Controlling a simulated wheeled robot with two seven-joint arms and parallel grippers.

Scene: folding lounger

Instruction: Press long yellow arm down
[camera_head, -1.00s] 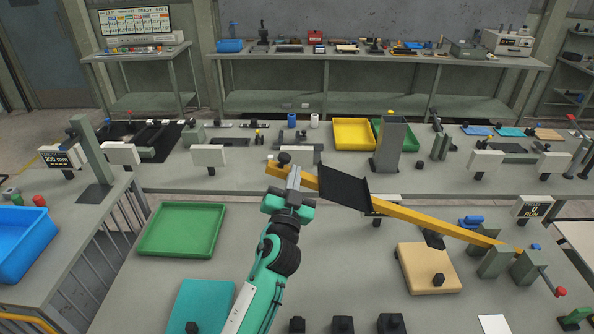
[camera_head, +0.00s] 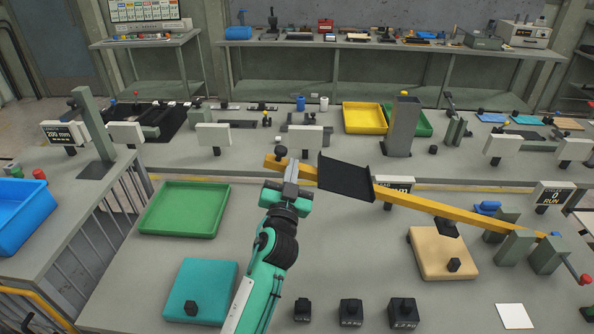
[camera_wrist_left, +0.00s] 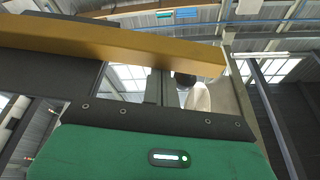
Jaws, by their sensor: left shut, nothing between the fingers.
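The long yellow arm (camera_head: 430,205) slants from its far left end, with a black knob (camera_head: 281,152), down to grey pivot blocks (camera_head: 515,245) at the right. A black tray plate (camera_head: 345,178) sits on it. My left gripper (camera_head: 291,171) is shut and empty, its tips at the near side of the yellow arm, close to the knob. In the left wrist view the yellow arm (camera_wrist_left: 110,45) crosses the top, just beyond the gripper fingers (camera_wrist_left: 160,88). Whether the fingers touch it I cannot tell. My right gripper is not in view.
A tan block with a black knob (camera_head: 440,255) lies below the yellow arm. Dark weights (camera_head: 350,311) stand at the front edge. A green tray (camera_head: 184,209) and a teal block (camera_head: 201,289) are at left. White sign plates (camera_head: 213,135) stand behind.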

